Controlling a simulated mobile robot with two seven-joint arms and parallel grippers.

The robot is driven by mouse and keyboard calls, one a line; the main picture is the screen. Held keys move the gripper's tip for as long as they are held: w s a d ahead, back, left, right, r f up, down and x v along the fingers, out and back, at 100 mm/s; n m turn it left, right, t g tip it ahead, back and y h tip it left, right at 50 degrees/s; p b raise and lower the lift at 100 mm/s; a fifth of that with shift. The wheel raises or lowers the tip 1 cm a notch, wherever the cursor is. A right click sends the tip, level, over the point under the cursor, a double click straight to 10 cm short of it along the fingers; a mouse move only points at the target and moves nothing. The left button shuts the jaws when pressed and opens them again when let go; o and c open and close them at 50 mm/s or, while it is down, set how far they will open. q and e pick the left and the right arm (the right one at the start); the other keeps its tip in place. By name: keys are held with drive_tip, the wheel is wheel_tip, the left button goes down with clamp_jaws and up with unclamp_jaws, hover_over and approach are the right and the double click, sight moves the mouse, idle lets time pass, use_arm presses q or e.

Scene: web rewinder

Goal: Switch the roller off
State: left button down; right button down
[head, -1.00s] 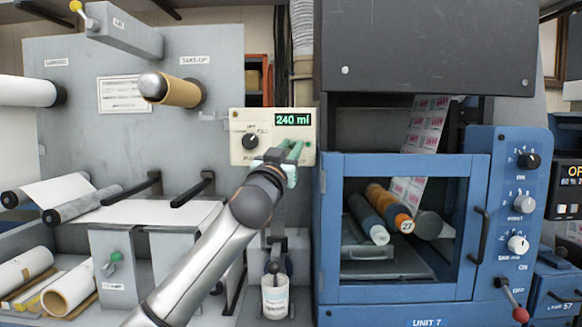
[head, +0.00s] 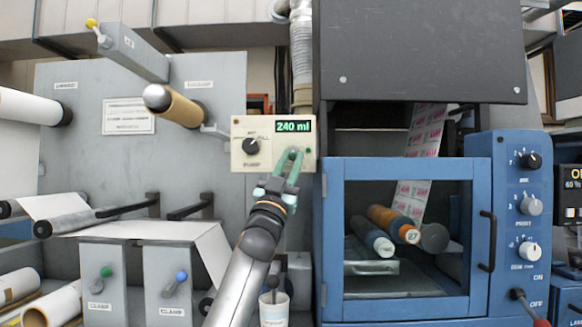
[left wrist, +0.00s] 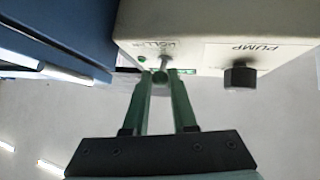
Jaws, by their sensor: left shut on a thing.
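The cream pump box (head: 240,125) hangs at the middle of the head view, with a lit green "240 ml" display (head: 293,126) and a black pump knob (head: 251,146). My left gripper (head: 291,158) has its green fingers at the lower right of the box front. In the left wrist view, the fingertips (left wrist: 162,76) are shut on a small metal toggle switch (left wrist: 166,61) beside a label that seems to read "ROLLER". A small green light (left wrist: 142,58) sits next to it. The fingers partly hide the toggle, and its position is hard to tell. My right gripper is not in view.
The blue UNIT 7 cabinet (head: 333,240) with a windowed door stands close right of the box. A grey panel with rolls and clamps (head: 110,270) fills the left.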

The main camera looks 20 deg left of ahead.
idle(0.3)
use_arm(q)
drive_tip(key=c, duration=0.7)
unclamp_jaws()
drive_tip(key=shift+c, duration=0.2)
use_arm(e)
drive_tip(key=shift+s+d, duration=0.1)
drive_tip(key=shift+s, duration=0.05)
use_arm(q)
drive_tip(key=shift+s, duration=0.1)
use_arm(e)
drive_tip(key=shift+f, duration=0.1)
use_arm(q)
drive_tip(key=shift+s+a+f, duration=0.15)
drive_tip(key=shift+s+f, duration=0.25)
drive_tip(key=shift+f, duration=0.1)
drive_tip(key=d+b+v, duration=0.1)
drive_tip(key=v, duration=1)
drive_tip(key=shift+a, duration=0.35)
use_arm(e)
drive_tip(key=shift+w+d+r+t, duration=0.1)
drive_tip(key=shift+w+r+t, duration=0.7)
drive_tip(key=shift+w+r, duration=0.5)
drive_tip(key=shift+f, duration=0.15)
